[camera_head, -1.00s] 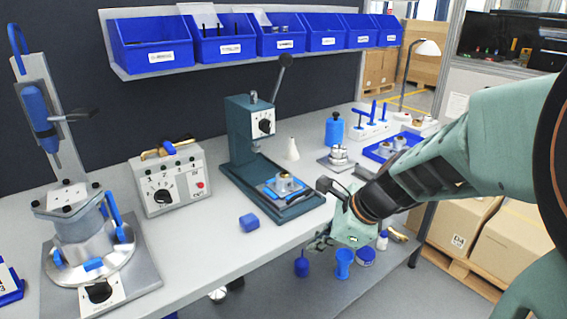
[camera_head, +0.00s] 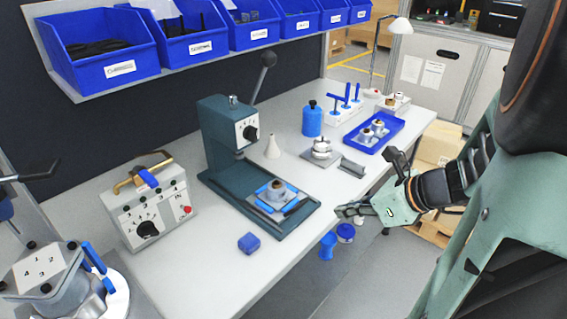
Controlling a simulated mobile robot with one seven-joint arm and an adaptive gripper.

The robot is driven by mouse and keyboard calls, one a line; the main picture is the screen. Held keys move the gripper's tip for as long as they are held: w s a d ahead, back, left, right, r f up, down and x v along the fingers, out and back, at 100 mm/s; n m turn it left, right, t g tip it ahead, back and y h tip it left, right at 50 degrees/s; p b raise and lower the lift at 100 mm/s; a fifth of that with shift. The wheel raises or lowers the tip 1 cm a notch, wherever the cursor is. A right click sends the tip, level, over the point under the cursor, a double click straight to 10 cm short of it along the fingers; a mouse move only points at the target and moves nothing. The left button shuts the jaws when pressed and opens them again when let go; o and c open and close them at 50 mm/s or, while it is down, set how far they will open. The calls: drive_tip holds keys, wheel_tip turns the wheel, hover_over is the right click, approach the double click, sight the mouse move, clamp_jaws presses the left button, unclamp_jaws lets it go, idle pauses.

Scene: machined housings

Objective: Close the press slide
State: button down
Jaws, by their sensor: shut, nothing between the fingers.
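The dark green press (camera_head: 224,135) stands on the bench with its lever (camera_head: 264,74) raised to the upper right. A dark bar lies at the slide's front right edge. My gripper (camera_head: 346,211) is shut and empty. It is to the right of the slide, near the bench's front edge and apart from the press.
A blue block (camera_head: 248,243) lies in front of the press. A grey control box (camera_head: 149,211) stands left. A white cone (camera_head: 272,147), a blue bottle (camera_head: 312,120) and a blue tray (camera_head: 373,133) with housings stand behind and right. Blue bins hang above.

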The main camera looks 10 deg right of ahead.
drive_tip(key=b+x, duration=0.2)
drive_tip(key=x, duration=0.7)
drive_tip(key=shift+f, duration=0.25)
drive_tip(key=w+a, duration=0.2)
drive_tip(key=shift+w+f, duration=0.1)
drive_tip(key=shift+w, duration=0.3)
drive_tip(key=shift+w+a, duration=0.35)
drive_tip(key=shift+w, duration=0.1)
approach(255, 184)
drive_tip(key=p+x, duration=0.1)
drive_tip(key=x, duration=0.4)
drive_tip(key=shift+s+f, duration=0.15)
drive_tip(key=shift+f, duration=0.05)
drive_tip(key=shift+r, duration=0.1)
drive_tip(key=shift+w+a+r, duration=0.1)
drive_tip(key=shift+w, duration=0.1)
